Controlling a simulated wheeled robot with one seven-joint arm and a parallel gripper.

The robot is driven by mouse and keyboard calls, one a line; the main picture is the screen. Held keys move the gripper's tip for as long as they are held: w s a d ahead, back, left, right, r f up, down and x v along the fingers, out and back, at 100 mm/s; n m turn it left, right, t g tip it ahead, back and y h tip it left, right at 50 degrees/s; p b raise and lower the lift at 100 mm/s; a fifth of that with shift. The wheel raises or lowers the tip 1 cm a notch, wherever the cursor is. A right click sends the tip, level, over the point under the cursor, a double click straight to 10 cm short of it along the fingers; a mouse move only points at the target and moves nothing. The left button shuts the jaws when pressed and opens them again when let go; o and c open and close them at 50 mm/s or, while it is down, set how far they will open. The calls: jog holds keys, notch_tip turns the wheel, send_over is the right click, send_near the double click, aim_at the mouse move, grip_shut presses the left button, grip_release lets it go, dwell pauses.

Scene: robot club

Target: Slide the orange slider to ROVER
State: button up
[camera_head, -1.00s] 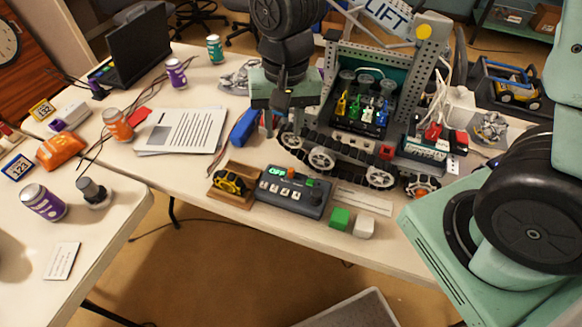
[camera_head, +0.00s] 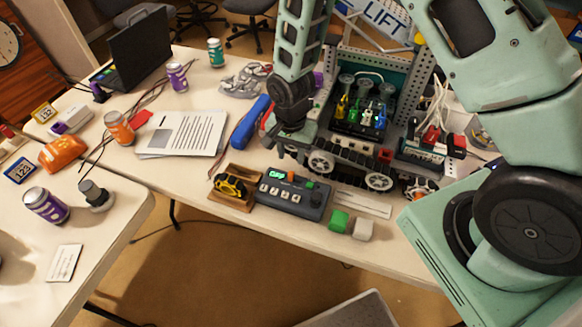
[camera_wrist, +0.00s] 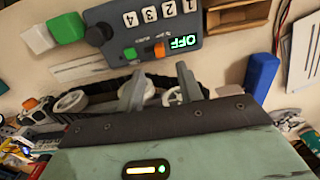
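The dark grey control box (camera_head: 290,200) lies near the table's front edge. It has numbered white keys, a black knob and a green display that reads OFF, upside down in the wrist view. The orange slider (camera_head: 291,176) sits beside the display on the box's far side. In the wrist view the slider (camera_wrist: 158,51) is just left of the display. My gripper (camera_head: 283,152) hangs just behind the box, near the wheeled robot. In the wrist view my gripper (camera_wrist: 162,83) has its two fingers apart with nothing between them. The slider is beyond the fingertips. The ROVER label is not legible.
A wheeled robot (camera_head: 378,180) stands close behind the box. A wooden tray (camera_head: 233,204) with a yellow-black item is at its left. A green block (camera_head: 338,221) and a white block (camera_head: 362,230) lie at its right.

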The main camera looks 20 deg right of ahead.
aim_at(291, 173)
notch_tip(291, 173, down, 8)
jog(key=shift+r+p, duration=0.25)
jog(key=shift+p, duration=0.35)
grip_shut()
